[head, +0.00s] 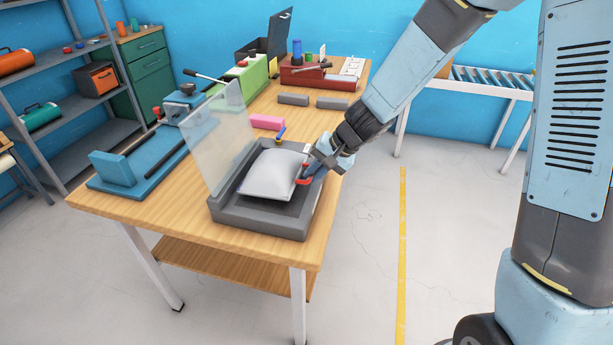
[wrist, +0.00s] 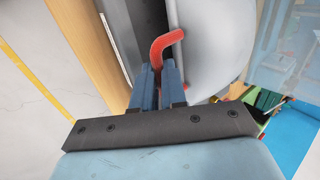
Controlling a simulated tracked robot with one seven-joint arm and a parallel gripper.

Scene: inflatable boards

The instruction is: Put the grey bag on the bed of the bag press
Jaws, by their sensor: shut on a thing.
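The grey bag (head: 272,174) is a pale, puffy pillow shape over the bed of the bag press (head: 262,208), a dark grey tray on the wooden table. I cannot tell whether the bag rests on the bed or is held just above it. The clear lid (head: 218,135) of the press stands raised on the left. My gripper (head: 306,174) is at the bag's right edge. In the wrist view, my gripper (wrist: 158,82) is shut on the red spout (wrist: 166,45) of the bag, and the bag's grey body (wrist: 215,40) lies to the right.
A blue device (head: 150,155) is left of the press on the table (head: 150,215). A pink block (head: 266,122) and grey bars (head: 293,99) lie behind it. A green machine (head: 240,78) and a red toolbox (head: 318,78) stand farther back. Floor right of the table is clear.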

